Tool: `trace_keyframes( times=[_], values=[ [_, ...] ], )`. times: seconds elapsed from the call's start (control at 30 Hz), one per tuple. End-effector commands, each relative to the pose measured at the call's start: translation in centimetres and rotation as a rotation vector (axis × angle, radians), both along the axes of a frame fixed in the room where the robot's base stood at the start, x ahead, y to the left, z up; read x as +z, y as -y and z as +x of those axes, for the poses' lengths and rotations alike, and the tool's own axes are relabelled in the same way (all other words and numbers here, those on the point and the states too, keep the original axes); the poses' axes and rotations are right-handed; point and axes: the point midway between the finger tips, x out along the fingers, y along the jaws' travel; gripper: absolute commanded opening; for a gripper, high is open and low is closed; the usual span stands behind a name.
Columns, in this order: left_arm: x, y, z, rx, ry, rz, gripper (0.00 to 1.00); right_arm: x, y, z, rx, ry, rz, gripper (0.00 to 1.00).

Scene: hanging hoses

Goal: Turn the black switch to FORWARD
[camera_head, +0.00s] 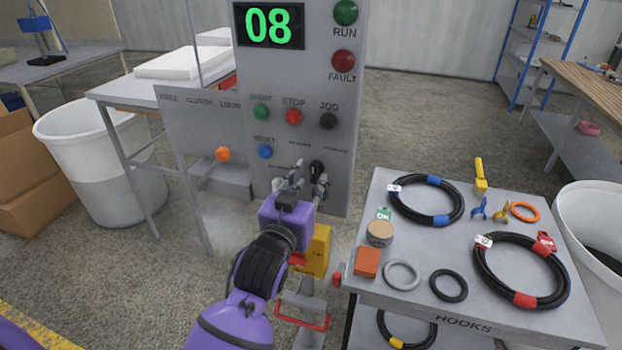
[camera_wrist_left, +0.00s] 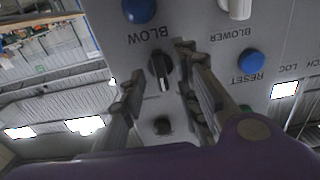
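The black switch (camera_head: 317,168) is on the grey control panel, below the black JOG button (camera_head: 328,121). In the left wrist view, which is upside down, the black switch (camera_wrist_left: 160,70) shows between my fingers, its pale pointer line roughly upright on the panel. My left gripper (camera_head: 309,180) is at the panel front, with its purple wrist below. In the left wrist view the left gripper (camera_wrist_left: 158,75) is open, one finger each side of the switch; I cannot tell whether they touch it. The small labels beside the switch are unreadable in the head view. My right gripper is not in view.
The panel carries green (camera_head: 261,112), red (camera_head: 294,116) and blue (camera_head: 265,152) buttons and an orange knob (camera_head: 223,153). A grey table (camera_head: 460,220) with coiled hoses stands close on the right. A white bin (camera_head: 95,150) stands left. Open floor lies behind the table.

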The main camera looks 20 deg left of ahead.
Motion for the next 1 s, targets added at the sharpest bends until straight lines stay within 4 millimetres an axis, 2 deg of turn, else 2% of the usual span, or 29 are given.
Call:
trace_keyframes(
  times=[0.3,0.5,0.7,1.0],
  values=[
    [-0.1,-0.3,-6.8,0.002,-0.002,-0.001,0.3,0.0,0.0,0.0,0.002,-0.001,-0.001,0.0],
    [0.0,-0.4,-9.8,0.001,-0.001,0.0,0.3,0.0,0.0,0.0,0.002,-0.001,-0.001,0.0],
    [0.1,-0.4,-10.7,0.0,0.002,0.001,0.3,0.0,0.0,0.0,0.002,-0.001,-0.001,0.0],
    [-0.4,-0.3,-10.6,-0.001,-0.005,0.0,0.3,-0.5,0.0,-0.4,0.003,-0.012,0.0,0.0]
  ],
)
